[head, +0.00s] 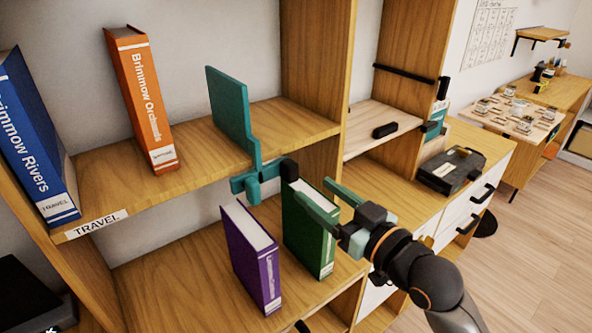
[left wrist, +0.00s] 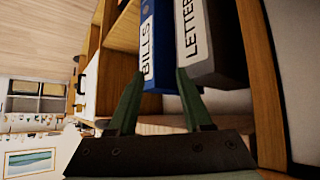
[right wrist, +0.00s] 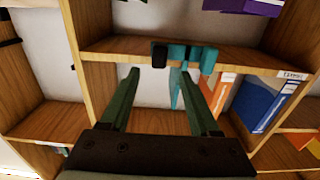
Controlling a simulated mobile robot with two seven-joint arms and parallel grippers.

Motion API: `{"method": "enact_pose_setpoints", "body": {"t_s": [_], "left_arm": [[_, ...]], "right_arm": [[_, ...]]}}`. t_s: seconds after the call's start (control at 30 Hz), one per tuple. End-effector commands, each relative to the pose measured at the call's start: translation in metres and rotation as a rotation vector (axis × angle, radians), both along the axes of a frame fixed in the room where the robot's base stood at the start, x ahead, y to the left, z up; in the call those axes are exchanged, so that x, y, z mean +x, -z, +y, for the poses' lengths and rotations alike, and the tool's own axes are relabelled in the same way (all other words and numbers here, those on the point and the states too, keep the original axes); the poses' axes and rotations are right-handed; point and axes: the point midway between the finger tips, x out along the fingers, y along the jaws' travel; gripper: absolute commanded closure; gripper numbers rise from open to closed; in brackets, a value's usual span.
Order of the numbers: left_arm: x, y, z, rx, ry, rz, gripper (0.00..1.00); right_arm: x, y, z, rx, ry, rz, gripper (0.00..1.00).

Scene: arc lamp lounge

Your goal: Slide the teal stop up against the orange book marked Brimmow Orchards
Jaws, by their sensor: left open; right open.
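The orange book marked Brimmow Orchards (head: 146,105) stands on the upper shelf, leaning slightly; it also shows in the right wrist view (right wrist: 222,92). The teal stop (head: 232,112) stands to its right with bare shelf between them. Its bracket and black knob (head: 289,170) stick out past the shelf's front edge. My right gripper (head: 315,187) is open and empty, in front of the knob and apart from it. In the right wrist view the knob (right wrist: 160,54) lies ahead, between the finger lines. My left gripper (left wrist: 157,78) is open, near blue and grey binders; the head view does not show it.
A blue Brimmow Rivers book (head: 35,140) stands at the upper shelf's left end. Purple (head: 250,258) and green (head: 308,235) books stand on the shelf below, under the stop. An upright panel (head: 318,60) bounds the shelf at right.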

Motion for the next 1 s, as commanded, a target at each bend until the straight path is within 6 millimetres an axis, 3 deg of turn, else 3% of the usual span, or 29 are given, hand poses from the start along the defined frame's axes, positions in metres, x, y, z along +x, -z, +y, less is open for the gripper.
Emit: {"method": "enact_pose_setpoints", "body": {"t_s": [0.2, 0.4, 0.87, 1.0], "left_arm": [[0.0, -0.004, 0.0, -0.001, -0.001, 0.001, 0.5], [0.0, -0.006, 0.0, 0.0, -0.001, 0.002, 0.5], [-0.001, -0.006, 0.0, -0.001, 0.0, 0.002, 0.5], [-0.001, -0.006, -0.001, -0.001, 0.0, 0.002, 0.5]], "right_arm": [[0.034, -0.002, 0.024, 0.002, 0.001, -0.001, 0.38], [0.053, -0.001, 0.038, 0.001, 0.001, -0.001, 0.38], [0.061, -0.001, 0.044, -0.001, 0.001, -0.002, 0.38], [0.061, 0.0, 0.044, -0.001, 0.001, -0.002, 0.53]]}}
